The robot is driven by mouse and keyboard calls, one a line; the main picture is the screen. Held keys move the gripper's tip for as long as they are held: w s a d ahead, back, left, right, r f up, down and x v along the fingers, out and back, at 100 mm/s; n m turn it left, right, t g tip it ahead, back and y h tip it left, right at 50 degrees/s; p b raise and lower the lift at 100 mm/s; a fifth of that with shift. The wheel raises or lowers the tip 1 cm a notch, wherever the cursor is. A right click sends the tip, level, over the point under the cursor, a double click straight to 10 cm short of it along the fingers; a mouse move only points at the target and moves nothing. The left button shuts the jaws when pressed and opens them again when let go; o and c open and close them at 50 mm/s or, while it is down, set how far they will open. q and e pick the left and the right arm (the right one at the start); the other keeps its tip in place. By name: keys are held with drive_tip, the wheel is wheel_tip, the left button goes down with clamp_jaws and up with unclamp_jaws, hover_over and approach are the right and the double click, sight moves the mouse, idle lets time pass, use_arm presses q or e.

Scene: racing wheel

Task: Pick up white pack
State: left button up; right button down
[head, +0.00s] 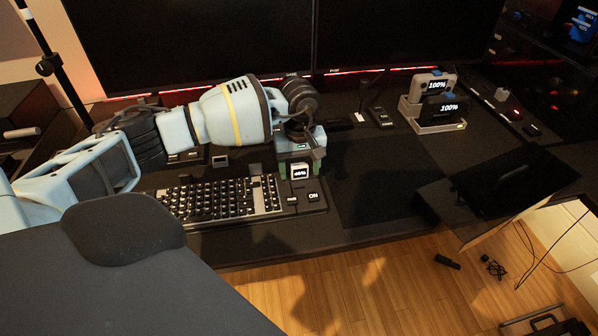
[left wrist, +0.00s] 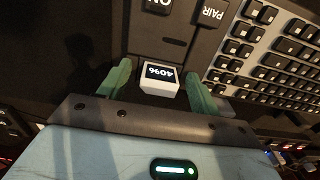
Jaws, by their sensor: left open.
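A small white pack (head: 299,171) with a dark display reading about 40% sits at the top right of the keyboard base. In the left wrist view the pack (left wrist: 160,79) stands between two green fingers, with a gap visible on each side. My left gripper (head: 298,174) is open and reaches down over the pack. Its body hides part of the area behind. My right gripper is not in view.
The keyboard (head: 220,203) lies left of the pack, with ON and PAIR labels beside it. Large monitors (head: 190,45) stand at the back. The dark mat (head: 385,180) right of the keyboard is clear. The desk's front edge drops to a wooden floor (head: 370,285).

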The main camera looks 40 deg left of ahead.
use_arm(q)
drive_tip(key=shift+c, duration=0.3)
drive_tip(key=c, duration=1)
drive_tip(key=shift+c, duration=0.2)
drive_tip(key=shift+r, duration=0.15)
